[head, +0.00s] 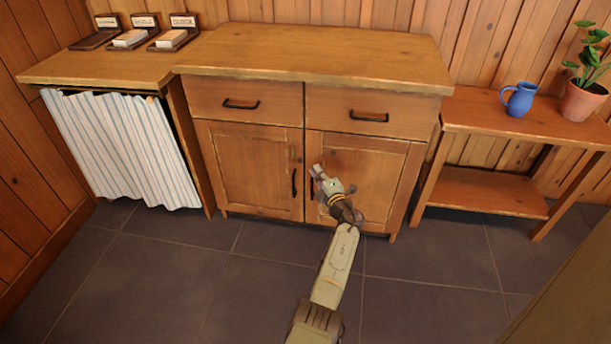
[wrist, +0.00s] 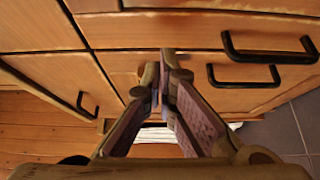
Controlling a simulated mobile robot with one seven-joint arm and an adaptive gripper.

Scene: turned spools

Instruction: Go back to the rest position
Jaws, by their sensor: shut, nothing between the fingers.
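My gripper (head: 318,176) is in front of the right door of the wooden cabinet (head: 258,165), close to that door's black handle (head: 312,184) in the head view. I cannot tell whether it touches the door. In the wrist view my gripper (wrist: 165,80) has its fingertips together with nothing between them. Drawer fronts and black handles (wrist: 268,48) show beyond the fingers. Both doors and both drawers of the cabinet look shut.
A side table at right (head: 490,193) holds a blue jug (head: 519,100) and a potted plant (head: 583,98). A counter at left has a striped curtain (head: 125,150) and several small card holders (head: 130,38). The cabinet top (head: 310,55) is bare. Dark floor tiles are clear.

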